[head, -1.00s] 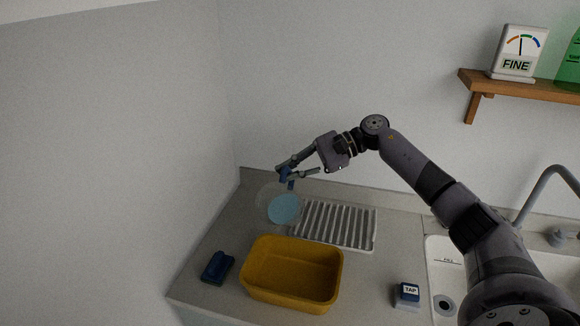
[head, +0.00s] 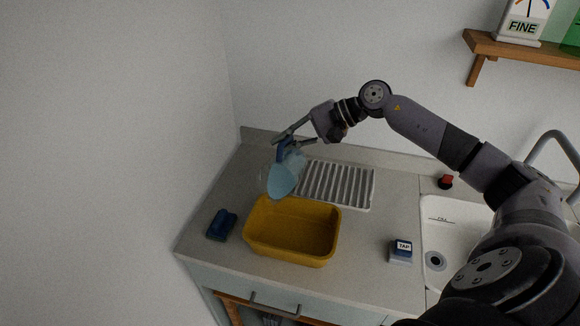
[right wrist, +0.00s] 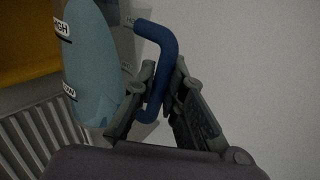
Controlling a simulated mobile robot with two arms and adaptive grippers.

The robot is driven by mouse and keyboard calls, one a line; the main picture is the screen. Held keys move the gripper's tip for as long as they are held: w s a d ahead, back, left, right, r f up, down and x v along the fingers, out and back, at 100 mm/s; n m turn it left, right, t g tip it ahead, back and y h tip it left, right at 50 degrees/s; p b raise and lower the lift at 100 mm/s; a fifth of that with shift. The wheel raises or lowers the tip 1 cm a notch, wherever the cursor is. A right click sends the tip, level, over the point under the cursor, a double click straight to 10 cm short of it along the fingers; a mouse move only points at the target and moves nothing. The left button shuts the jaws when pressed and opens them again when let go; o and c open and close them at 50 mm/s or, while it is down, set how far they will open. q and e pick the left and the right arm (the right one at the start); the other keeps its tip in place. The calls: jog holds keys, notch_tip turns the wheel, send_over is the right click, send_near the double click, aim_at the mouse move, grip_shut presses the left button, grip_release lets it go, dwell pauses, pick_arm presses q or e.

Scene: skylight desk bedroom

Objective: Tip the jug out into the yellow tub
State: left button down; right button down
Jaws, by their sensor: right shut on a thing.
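The jug (head: 284,181) is clear, with light blue liquid inside and a blue handle. It is held in the air, tilted, with its lower end just above the back left rim of the yellow tub (head: 275,247). My right gripper (head: 291,143) is shut on the jug's handle. The right wrist view shows the blue handle (right wrist: 161,45) between the fingers, and the jug (right wrist: 90,75) with HIGH and LOW marks and liquid along its side. The tub stands on the counter, and its visible inside looks empty. I see no stream of liquid. My left gripper is not in view.
A white ribbed drying rack (head: 345,187) lies behind the tub. A dark blue sponge-like block (head: 221,225) lies left of it. A small TAP box (head: 401,251) stands right, before the white sink (head: 460,222). A wall meets the counter's left side.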

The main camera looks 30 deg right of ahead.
jog(key=shift+r, duration=0.1)
dwell(0.5)
jog(key=shift+s+a+b, duration=0.1)
jog(key=shift+b, duration=0.2)
jog(key=shift+s+a+r+n+h+b, duration=0.15)
jog(key=shift+a+r+n+h+b, duration=0.05)
jog(key=shift+r+n+h+b, duration=0.1)
jog(key=shift+a, duration=0.1)
jog(key=shift+s+a+r+b, duration=0.1)
jog(key=shift+s+r+b, duration=0.1)
jog(key=shift+b, duration=0.25)
jog(key=shift+s+a+r+t+h, duration=0.1)
jog(key=shift+a+r+t+h, duration=0.05)
jog(key=shift+t+h, duration=0.15)
jog(key=shift+b, duration=0.35)
